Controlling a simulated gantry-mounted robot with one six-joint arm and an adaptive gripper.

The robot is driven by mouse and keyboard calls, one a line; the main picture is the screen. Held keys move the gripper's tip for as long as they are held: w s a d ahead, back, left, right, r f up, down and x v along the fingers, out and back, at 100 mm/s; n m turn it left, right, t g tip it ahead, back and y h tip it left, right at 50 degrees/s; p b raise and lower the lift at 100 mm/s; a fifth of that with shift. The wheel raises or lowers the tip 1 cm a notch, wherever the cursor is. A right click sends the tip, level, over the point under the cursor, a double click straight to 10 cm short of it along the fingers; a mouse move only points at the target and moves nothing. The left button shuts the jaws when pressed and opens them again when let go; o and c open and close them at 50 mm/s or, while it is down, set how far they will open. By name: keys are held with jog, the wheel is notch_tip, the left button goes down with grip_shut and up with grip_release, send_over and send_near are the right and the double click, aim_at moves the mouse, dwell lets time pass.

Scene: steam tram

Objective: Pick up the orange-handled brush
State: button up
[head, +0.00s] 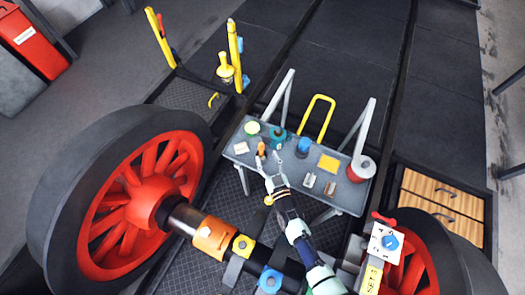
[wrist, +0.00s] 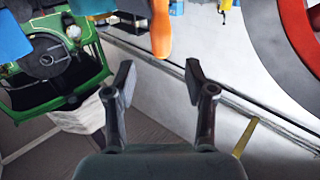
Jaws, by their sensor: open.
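The orange-handled brush (head: 261,149) stands out on the grey work table (head: 349,195), right by the fingertips of my gripper (head: 268,157) in the head view. In the wrist view the orange handle (wrist: 161,30) shows at the top centre, its rounded end pointing down the picture. My gripper (wrist: 158,76) is open there, with its two dark fingers wide apart and nothing between them. The handle's end is just beyond the fingertips, roughly in line with the gap. The brush's bristles cannot be made out.
The table also holds a teal item (head: 277,133), a blue cup (head: 303,147), a yellow block (head: 328,163), small boxes (head: 309,180) and a red-ended spool (head: 361,169). A green object (wrist: 55,98) is left of my fingers. A large red-spoked wheel (head: 140,190) stands left of the table.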

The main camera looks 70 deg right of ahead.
aim_at(262, 148)
jog(key=shift+x, duration=0.85)
jog(key=b+x, duration=0.3)
jog(key=x, duration=0.2)
jog(key=shift+w, duration=0.1)
jog(key=shift+a, duration=0.15)
jog(key=shift+c, duration=0.2)
grip_shut()
